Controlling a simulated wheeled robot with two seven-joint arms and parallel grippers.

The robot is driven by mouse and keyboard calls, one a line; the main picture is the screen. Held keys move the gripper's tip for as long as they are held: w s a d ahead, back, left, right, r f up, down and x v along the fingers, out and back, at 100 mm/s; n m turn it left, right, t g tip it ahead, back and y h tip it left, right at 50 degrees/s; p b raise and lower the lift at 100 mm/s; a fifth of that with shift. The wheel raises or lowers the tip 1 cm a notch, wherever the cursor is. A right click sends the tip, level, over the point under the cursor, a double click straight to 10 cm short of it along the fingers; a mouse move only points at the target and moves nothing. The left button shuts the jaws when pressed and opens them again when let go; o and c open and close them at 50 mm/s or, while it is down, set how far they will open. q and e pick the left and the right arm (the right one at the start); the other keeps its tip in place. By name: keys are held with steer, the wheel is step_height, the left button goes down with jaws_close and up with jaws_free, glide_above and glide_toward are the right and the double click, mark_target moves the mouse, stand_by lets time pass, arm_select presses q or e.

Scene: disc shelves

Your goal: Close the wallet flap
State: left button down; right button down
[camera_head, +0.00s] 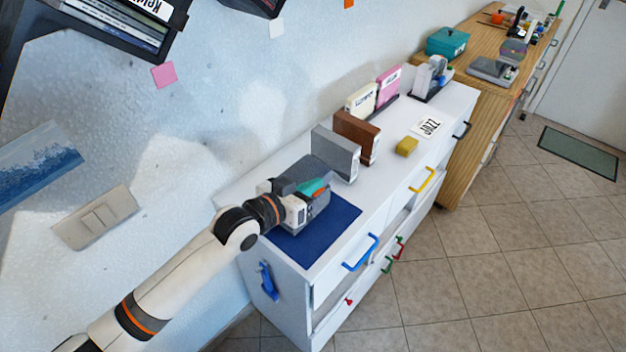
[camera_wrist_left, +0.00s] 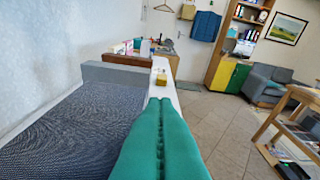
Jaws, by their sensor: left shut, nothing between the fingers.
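A dark grey panel (camera_head: 303,168), which looks like the wallet or its raised flap, stands behind my left gripper at the back of the blue mat (camera_head: 335,222). In the left wrist view a dark grey textured surface (camera_wrist_left: 70,130) fills the lower left, close beside the fingers. My left gripper (camera_head: 318,188) is over the mat, its teal fingers (camera_wrist_left: 160,110) pressed together with nothing between them. The gripper hides much of the wallet, so I cannot tell how far the flap is open or whether the fingers touch it. My right gripper is not in view.
A grey upright block (camera_head: 335,152) and a brown one (camera_head: 357,138) stand just right of the mat. A yellow block (camera_head: 406,145) and a JAZZ card (camera_head: 429,126) lie farther along the white cabinet top. The wall runs close behind; open floor lies in front.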

arm_select(q)
steer(key=shift+s+d+f, duration=0.1)
steer(key=shift+f, duration=0.75)
steer(key=shift+f, duration=0.1)
